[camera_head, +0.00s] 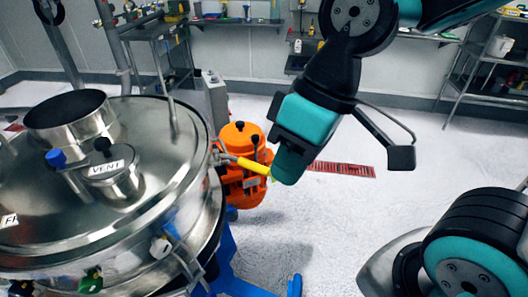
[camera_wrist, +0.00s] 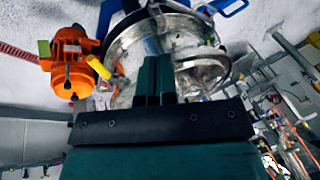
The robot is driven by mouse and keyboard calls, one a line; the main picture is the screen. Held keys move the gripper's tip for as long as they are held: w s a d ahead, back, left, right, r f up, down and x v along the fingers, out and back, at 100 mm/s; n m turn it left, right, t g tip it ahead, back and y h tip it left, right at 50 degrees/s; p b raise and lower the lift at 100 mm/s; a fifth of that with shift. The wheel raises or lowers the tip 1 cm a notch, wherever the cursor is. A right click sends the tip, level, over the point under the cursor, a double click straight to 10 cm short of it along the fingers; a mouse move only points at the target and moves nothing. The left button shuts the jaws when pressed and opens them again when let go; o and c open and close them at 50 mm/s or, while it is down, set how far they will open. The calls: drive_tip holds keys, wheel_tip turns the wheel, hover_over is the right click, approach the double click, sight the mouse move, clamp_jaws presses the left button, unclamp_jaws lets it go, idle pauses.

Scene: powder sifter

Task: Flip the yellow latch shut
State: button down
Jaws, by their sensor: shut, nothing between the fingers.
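The yellow latch (camera_head: 247,164) sticks outward from the rim of the round steel sifter (camera_head: 150,170), at its right side. Its far end appears next to my gripper's tip in the head view. My gripper (camera_head: 284,172) points down with its fingers shut and empty. In the wrist view the shut fingers (camera_wrist: 154,66) are in the middle, and the yellow latch (camera_wrist: 99,68) lies to their left with a gap between. I cannot tell from the head view whether they touch. The latch's base is partly hidden at the rim.
An orange motor unit (camera_head: 240,180) stands just behind and below the latch. The sifter lid carries a vent cap (camera_head: 110,178) and a wide steel inlet (camera_head: 68,118). A grey post (camera_head: 214,98) stands behind.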

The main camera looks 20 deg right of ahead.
sight(243, 163)
drive_tip(key=w+d+f+y, duration=0.1)
drive_tip(key=w+d+f, duration=0.2)
drive_tip(key=w+d, duration=0.4)
drive_tip(key=w+d+f+n+y, duration=0.1)
drive_tip(key=w+d+f, duration=0.3)
drive_tip(key=w, duration=0.9)
drive_tip(key=d+y, duration=0.1)
drive_tip(key=d, duration=0.2)
drive_tip(key=shift+w+b, duration=0.4)
drive_tip(key=shift+f, duration=0.2)
drive_tip(key=s+a+f+p, duration=0.2)
drive_tip(key=a+f+p, duration=0.2)
drive_tip(key=a+f, duration=0.3)
drive_tip(key=shift+a+f, duration=0.35)
drive_tip(key=shift+a, duration=0.75)
drive_tip(key=shift+s+t, duration=0.1)
drive_tip(key=shift+t, duration=0.2)
